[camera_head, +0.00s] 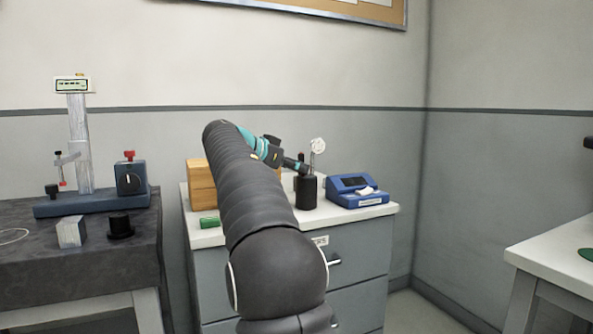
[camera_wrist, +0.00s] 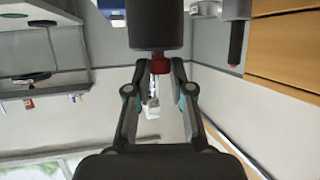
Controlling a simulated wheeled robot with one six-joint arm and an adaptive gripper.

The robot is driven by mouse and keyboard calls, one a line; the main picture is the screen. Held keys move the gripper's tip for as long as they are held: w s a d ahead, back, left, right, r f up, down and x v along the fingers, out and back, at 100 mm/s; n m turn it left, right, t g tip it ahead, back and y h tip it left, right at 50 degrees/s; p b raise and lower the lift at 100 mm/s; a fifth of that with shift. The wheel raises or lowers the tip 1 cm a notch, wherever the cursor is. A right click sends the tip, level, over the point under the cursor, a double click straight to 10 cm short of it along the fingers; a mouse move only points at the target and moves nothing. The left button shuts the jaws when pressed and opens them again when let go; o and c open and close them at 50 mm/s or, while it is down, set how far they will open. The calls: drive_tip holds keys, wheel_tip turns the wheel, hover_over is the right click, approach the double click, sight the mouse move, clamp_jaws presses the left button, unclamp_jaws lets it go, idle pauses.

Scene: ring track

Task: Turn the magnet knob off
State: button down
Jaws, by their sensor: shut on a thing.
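A black round knob (camera_head: 130,182) with a pale pointer line is on the blue block at the right end of the blue stand base (camera_head: 75,204), on the dark table at left. The block has a red top piece (camera_head: 129,155). My gripper (camera_head: 302,168) is far to the right of it, over the white-topped cabinet. In the wrist view my gripper (camera_wrist: 159,66) is shut on the red neck (camera_wrist: 160,65) of a black cylinder (camera_wrist: 155,25). The cylinder also shows in the head view (camera_head: 306,193); whether it rests on the cabinet, I cannot tell.
The cabinet top (camera_head: 345,217) also bears wooden blocks (camera_head: 201,190), a green cylinder (camera_head: 209,221) and a blue device (camera_head: 355,190). A round dial (camera_head: 318,146) stands behind the black cylinder. A metal block (camera_head: 71,233) and a black stepped piece (camera_head: 120,227) sit before the stand.

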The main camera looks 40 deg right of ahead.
drive_tip(key=shift+s+d+n+t+y+b, duration=0.1)
drive_tip(key=shift+s+n+t+y+b, duration=0.1)
drive_tip(key=shift+n+t+b, duration=0.8)
drive_tip(key=shift+s+a+n+t+y+b, duration=0.1)
drive_tip(key=shift+s+n+t+y+b, duration=0.1)
drive_tip(key=shift+n+t+b, duration=0.75)
drive_tip(key=shift+s+d+n+t+y+b, duration=0.1)
drive_tip(key=shift+s+n+t+y+b, duration=0.1)
drive_tip(key=shift+n+t+b, duration=0.8)
drive_tip(key=shift+t, duration=0.25)
drive_tip(key=shift+w, duration=0.1)
drive_tip(key=c, duration=1)
unclamp_jaws()
drive_tip(key=v, duration=1.2)
drive_tip(key=shift+r, duration=0.2)
